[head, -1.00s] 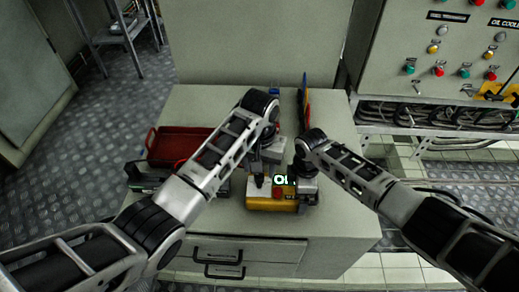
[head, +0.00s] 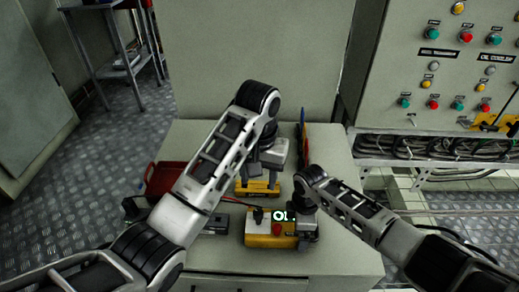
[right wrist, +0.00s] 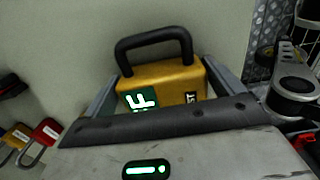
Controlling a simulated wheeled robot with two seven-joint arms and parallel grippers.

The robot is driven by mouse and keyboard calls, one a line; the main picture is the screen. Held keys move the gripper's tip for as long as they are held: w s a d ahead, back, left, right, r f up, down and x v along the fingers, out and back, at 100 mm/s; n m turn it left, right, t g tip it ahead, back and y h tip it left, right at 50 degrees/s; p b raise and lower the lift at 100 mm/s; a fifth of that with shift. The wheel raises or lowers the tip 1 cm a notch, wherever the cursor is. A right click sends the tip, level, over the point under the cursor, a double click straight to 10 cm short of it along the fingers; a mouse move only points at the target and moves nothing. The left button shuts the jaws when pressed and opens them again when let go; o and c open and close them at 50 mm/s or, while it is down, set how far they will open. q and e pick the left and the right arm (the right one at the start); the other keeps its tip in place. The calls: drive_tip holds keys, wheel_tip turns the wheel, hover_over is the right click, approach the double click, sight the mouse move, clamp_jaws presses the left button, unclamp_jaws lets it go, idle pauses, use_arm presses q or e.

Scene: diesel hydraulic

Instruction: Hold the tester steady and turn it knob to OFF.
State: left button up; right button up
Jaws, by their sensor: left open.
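The yellow tester (head: 262,240) lies near the front of the cabinet top, with a lit display (head: 282,216) reading about "OL". A red round part (head: 277,229) and an upright black part (head: 258,215) are on it; I cannot tell which is the knob. My right gripper (head: 304,218) is at its right end. The right wrist view shows a yellow body (right wrist: 180,88) with a black handle, a partly hidden green display and a "TEST" label, between the right fingers (right wrist: 160,95), apparently clamped. My left gripper (head: 264,170) is open, behind and apart from the tester.
Another yellow item (head: 258,187) stands below the left gripper. A red tray (head: 162,178) is at the left, partly behind my left arm. Upright blue and red items (head: 302,140) stand at the back right. Padlocks (right wrist: 42,135) show in the right wrist view. A control panel (head: 440,70) is at the right.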

drive_tip(key=shift+r, duration=0.1)
